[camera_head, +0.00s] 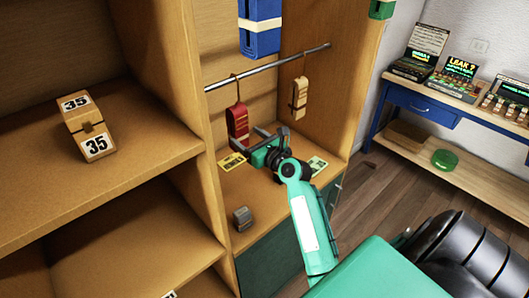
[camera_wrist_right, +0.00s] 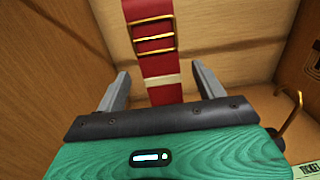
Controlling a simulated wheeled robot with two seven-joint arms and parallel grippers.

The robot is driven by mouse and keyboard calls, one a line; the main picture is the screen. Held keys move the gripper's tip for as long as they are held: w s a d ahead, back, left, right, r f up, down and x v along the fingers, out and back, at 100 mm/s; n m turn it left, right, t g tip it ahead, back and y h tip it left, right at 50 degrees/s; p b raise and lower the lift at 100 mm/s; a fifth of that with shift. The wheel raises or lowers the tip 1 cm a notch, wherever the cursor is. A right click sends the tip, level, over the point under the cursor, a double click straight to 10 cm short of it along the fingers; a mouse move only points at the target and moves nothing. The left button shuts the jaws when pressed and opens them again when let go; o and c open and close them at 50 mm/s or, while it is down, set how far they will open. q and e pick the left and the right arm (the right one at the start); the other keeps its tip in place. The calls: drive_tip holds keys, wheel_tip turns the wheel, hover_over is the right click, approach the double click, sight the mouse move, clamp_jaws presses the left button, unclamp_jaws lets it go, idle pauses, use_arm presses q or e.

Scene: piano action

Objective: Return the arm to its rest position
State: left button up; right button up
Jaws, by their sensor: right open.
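My right arm reaches from the lower right into a wooden closet compartment. Its green gripper (camera_head: 250,140) is open beside a red strap-like item (camera_head: 238,122) that hangs from a metal rod (camera_head: 270,67). In the right wrist view the gripper's two grey fingers (camera_wrist_right: 161,82) are spread apart, one on each side of the red item (camera_wrist_right: 162,66) with gold buckles. Gaps show between the fingers and the item. My left gripper is not in view.
A tan item (camera_head: 300,98) hangs farther right on the rod. Yellow cards (camera_head: 232,162) and a small grey object (camera_head: 242,218) lie on the compartment floor. A box marked 35 (camera_head: 88,127) sits on the left shelf. A blue desk (camera_head: 425,105) stands at the right wall.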

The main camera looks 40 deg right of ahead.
drive_tip(key=s+b, duration=0.2)
drive_tip(key=s, duration=0.6)
drive_tip(key=shift+s+d, duration=0.3)
